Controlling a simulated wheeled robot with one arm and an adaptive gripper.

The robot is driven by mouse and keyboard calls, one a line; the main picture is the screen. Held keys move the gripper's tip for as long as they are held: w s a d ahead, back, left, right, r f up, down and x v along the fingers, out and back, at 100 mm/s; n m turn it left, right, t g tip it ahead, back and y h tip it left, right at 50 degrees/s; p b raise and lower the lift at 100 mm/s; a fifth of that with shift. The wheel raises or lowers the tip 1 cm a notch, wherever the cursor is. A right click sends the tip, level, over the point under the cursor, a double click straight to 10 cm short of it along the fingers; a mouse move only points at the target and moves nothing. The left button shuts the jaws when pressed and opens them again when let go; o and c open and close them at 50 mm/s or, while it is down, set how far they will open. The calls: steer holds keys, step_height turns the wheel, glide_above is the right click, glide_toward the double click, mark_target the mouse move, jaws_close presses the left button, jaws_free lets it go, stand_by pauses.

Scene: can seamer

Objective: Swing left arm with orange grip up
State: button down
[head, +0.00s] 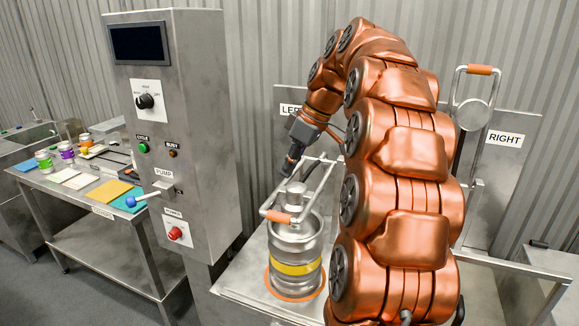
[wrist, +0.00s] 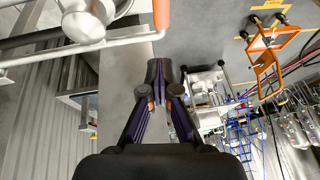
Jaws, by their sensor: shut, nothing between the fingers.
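The left arm is a metal bail frame (head: 325,160) under the LEFT sign, swung down over a keg, with its orange grip (head: 279,217) low at the front. In the wrist view the orange grip (wrist: 161,14) is at the top edge, just beyond my fingertips, and a metal tube of the arm (wrist: 80,48) runs to the left. My gripper (head: 287,169) is above and behind the keg top; in the wrist view its fingers (wrist: 158,72) are closed together and empty.
The silver keg (head: 297,250) with a yellow band stands on the bench. The right arm's orange grip (head: 480,70) is up by the RIGHT sign (head: 505,139). A control cabinet (head: 205,120) stands left of the keg. A side table (head: 100,232) holds cups and coloured cards.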

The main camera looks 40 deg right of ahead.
stand_by(0.5)
steer(key=c, duration=1.1)
jaws_free()
steer(key=shift+r, duration=0.15)
steer(key=s+d, duration=0.7)
steer(key=d, duration=0.2)
steer(key=shift+s+d+r, duration=0.25)
steer(key=shift+s+r, duration=0.15)
